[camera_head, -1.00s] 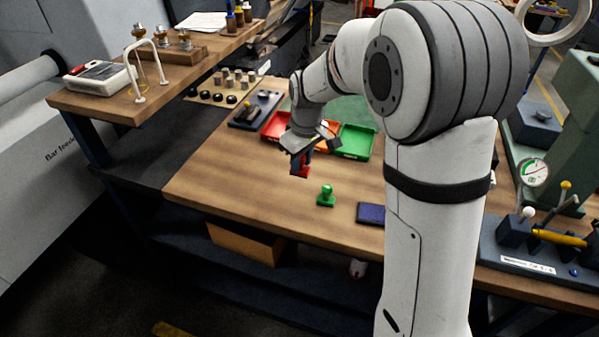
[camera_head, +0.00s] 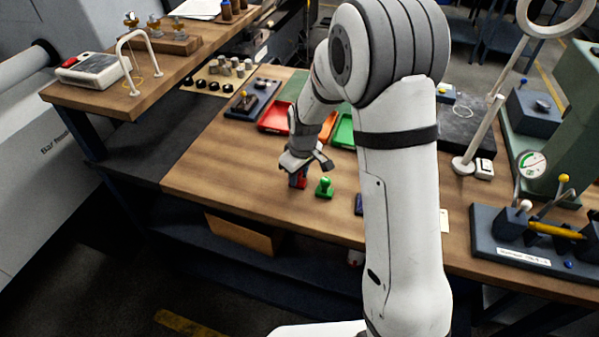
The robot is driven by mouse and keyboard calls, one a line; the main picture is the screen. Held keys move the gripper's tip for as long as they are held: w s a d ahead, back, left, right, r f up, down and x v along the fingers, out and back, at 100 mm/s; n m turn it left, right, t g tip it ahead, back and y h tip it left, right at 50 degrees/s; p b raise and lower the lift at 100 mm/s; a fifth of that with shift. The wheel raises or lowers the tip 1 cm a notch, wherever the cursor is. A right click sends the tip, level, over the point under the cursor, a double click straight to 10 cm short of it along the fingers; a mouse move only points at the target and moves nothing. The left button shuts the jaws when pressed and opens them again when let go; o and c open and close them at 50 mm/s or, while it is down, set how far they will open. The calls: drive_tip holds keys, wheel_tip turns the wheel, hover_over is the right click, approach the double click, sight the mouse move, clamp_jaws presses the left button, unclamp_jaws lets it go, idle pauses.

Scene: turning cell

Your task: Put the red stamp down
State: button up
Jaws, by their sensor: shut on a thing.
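The red stamp (camera_head: 299,182) is low at the wooden bench (camera_head: 225,162), just left of the green stamp. Its upper part is hidden by my gripper. My gripper (camera_head: 298,172) points down and is shut on the red stamp. I cannot tell whether the stamp's base touches the bench top. The green stamp (camera_head: 324,187) stands upright on the bench, close to the right of the red one.
Red (camera_head: 274,117) and green (camera_head: 343,131) trays stand behind my gripper. The bench left of the stamps is clear. A gauge fixture (camera_head: 530,240) stands at the right.

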drive_tip(key=o, duration=0.3)
drive_tip(key=shift+f, duration=0.15)
drive_tip(key=o, duration=0.5)
